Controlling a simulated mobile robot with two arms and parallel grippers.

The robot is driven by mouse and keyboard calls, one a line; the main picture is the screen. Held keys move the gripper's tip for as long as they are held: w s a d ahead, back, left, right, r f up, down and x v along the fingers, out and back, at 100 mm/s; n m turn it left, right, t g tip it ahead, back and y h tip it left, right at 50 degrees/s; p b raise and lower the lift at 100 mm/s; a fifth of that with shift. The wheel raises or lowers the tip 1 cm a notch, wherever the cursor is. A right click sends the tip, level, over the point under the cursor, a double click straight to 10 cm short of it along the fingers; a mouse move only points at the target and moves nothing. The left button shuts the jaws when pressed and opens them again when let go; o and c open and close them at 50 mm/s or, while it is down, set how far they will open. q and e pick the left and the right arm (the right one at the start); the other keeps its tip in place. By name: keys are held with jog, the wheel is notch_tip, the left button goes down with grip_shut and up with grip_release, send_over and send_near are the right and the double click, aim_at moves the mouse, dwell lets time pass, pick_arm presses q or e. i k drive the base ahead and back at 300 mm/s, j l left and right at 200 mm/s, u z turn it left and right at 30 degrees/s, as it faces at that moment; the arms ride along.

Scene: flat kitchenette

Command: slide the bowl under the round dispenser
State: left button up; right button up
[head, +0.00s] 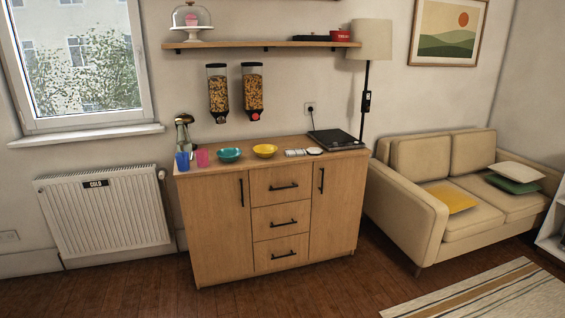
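Two wall-mounted dispensers filled with dry food hang above the cabinet: a left dispenser (217,88) with a dark outlet, and a right dispenser (253,88) with a red knob. From here I cannot tell for sure which is the round one. A teal bowl (229,156) stands on the cabinet top, roughly below and in front of the left dispenser. A yellow bowl (265,151) stands to its right, roughly below and in front of the right dispenser. The bowls are upright and apart. Neither of my grippers shows in the head view.
The wooden cabinet (220,215) also bears a blue cup (182,162), a pink cup (202,158), small white items (297,153) and a black hob (335,140). A shelf (262,44) is above the dispensers. A sofa (455,180) stands right. The floor in front is clear.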

aim_at(227, 154)
jog(key=i, duration=1.55)
jog(key=i+l+u, duration=0.1)
jog(key=i, duration=1.45)
